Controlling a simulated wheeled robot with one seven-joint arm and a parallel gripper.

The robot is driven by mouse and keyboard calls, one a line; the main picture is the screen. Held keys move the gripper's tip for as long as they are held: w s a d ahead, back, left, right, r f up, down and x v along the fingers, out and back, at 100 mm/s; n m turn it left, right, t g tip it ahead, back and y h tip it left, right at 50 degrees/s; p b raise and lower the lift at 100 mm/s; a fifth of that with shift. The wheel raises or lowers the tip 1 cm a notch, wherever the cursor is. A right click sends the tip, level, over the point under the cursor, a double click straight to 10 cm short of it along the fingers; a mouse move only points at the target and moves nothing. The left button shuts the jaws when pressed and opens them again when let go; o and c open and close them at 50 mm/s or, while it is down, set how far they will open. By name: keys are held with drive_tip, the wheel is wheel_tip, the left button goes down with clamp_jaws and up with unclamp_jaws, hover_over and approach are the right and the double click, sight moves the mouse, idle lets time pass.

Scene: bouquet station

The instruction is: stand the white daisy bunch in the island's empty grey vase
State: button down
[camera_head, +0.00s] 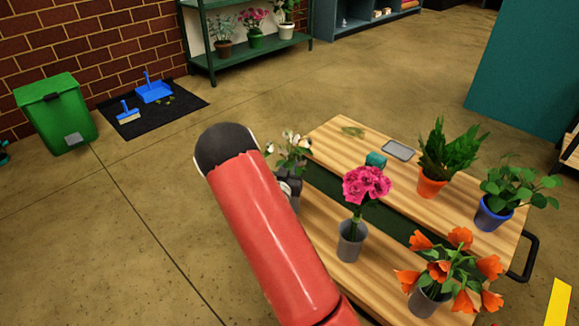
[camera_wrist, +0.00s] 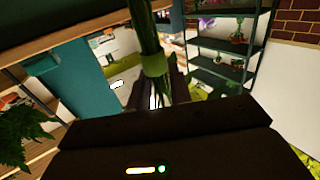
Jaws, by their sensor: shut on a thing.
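The white daisy bunch (camera_head: 294,142) shows white blooms and green leaves just beyond the end of my red arm, at the left side of the wooden island (camera_head: 325,140). My gripper (camera_head: 290,186) is shut on the bunch, largely hidden behind my arm. In the wrist view the bunch's green stems (camera_wrist: 148,35) and a pale green band (camera_wrist: 155,65) stand between the dark fingers of my gripper (camera_wrist: 162,88). One grey vase (camera_head: 352,243) holds pink flowers and another (camera_head: 422,303) holds orange flowers. My arm hides part of the island.
The island also bears a fern in an orange pot (camera_head: 432,187), a leafy plant in a blue pot (camera_head: 492,215), a teal object (camera_head: 376,160) and a grey tray (camera_head: 398,150). A green bin (camera_head: 56,115) and plant shelf (camera_head: 245,50) stand beyond.

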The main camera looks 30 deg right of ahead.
drive_tip(key=shift+f, duration=0.35)
idle(0.3)
drive_tip(key=c, duration=1.2)
unclamp_jaws()
